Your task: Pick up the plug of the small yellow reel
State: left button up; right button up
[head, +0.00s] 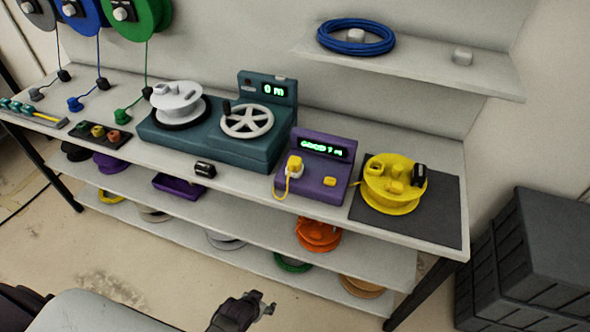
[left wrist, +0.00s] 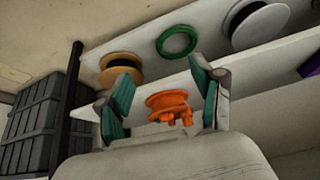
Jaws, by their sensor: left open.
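The small yellow reel (head: 391,192) lies on a dark mat (head: 442,218) at the right end of the bench. A yellow plug (head: 295,167) sits in the purple tester (head: 318,178), with a yellow cord hanging at its left side. The tester's display looks like "GOOD 7 m". My left gripper (head: 264,305) is open and empty, low in front of the bench and well below the plug. In the left wrist view my left gripper (left wrist: 163,88) has its fingers apart, facing the lower shelves. The plug is not visible there. My right gripper is in no view.
A teal winding machine (head: 262,150) stands left of the tester, with a small black item (head: 204,169) before it. Below are shelves with reels, including an orange reel (head: 317,236), also between my fingers' outlines in the left wrist view (left wrist: 165,104). Dark crates (head: 530,255) stand right.

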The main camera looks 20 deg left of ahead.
pick_arm(q)
jog(key=w+r+t+b, duration=0.1)
jog(key=w+r, duration=0.4)
jog(key=r, duration=0.3)
jog(key=w+r+t, duration=0.2)
jog(key=w+r, duration=0.4)
jog(key=r, duration=0.2)
jog(key=w+r+t+b, duration=0.1)
jog(key=w+r+t, duration=0.1)
jog(key=w+r, duration=0.4)
jog(key=shift+a+r+n+b, duration=0.15)
jog(key=shift+r+n+b, duration=0.2)
jog(key=shift+r, duration=0.55)
jog(key=t, duration=0.3)
send_near(293, 163)
jog(key=shift+n, duration=0.25)
jog(key=x, duration=0.5)
jog(key=shift+w+a+r+b, duration=0.15)
jog(key=shift+w+a+b, duration=0.15)
jog(key=shift+w+a, duration=0.1)
jog(key=shift+w, duration=0.4)
jog(key=w+f, duration=0.1)
jog(key=w, duration=0.1)
jog(key=w+d+f, duration=0.1)
jog(key=shift+w+f+p, duration=0.2)
jog(key=shift+w+p, duration=0.1)
jog(key=shift+w, duration=0.1)
jog(key=shift+w+f, duration=0.15)
jog(key=shift+w, duration=0.2)
jog(key=shift+s, duration=0.1)
